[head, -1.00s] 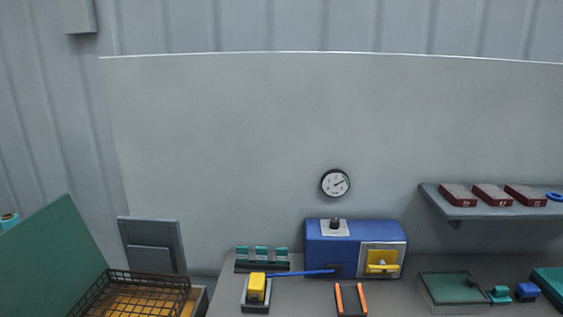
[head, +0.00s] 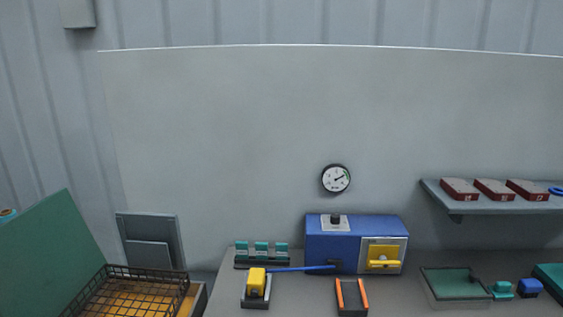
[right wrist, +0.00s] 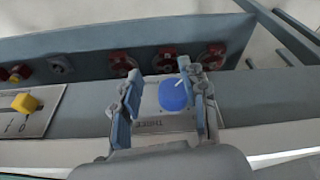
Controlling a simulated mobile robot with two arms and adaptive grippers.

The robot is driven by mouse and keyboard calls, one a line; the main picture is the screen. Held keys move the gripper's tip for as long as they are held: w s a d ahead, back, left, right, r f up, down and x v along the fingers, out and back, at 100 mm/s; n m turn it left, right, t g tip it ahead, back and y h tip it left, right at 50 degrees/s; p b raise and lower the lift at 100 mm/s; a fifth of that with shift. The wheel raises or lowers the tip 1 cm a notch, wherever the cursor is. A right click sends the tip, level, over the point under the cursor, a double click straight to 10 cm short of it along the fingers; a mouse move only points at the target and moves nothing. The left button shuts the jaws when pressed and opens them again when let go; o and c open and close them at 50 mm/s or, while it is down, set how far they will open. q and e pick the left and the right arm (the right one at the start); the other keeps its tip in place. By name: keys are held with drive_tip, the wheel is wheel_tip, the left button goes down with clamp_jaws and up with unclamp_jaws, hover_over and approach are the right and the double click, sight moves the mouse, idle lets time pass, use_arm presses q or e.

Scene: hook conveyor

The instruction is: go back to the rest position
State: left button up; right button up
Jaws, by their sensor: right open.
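My right gripper (right wrist: 160,105) shows in the right wrist view, with its two blue-padded fingers apart. A round blue knob or button (right wrist: 173,94) on a light plate marked "THREE" (right wrist: 148,124) shows between and beyond the fingers. I cannot tell whether the fingers touch it. Neither gripper shows in the head view. My left gripper is in no view.
In the right wrist view, several red fittings (right wrist: 168,60) line a grey panel, with a yellow switch (right wrist: 24,103) at left. The head view shows a workbench (head: 300,296) with a blue box (head: 330,240), a wire basket (head: 118,300) and a wall shelf (head: 500,205).

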wheel_tip(320, 180, down, 15)
drive_tip(key=s+b, duration=0.2)
drive_tip(key=b, duration=0.1)
drive_tip(key=s+d+f+g+b, duration=0.1)
drive_tip(key=s+f+b, duration=0.1)
drive_tip(key=s+f, duration=0.7)
drive_tip(key=s+d+f+g+b, duration=0.1)
drive_tip(key=s+d+f+b, duration=0.1)
drive_tip(key=s+f, duration=0.7)
wheel_tip(320, 180, down, 7)
drive_tip(key=shift+d+f+b, duration=0.1)
drive_tip(key=shift+d+b, duration=0.05)
drive_tip(key=shift+b, duration=0.2)
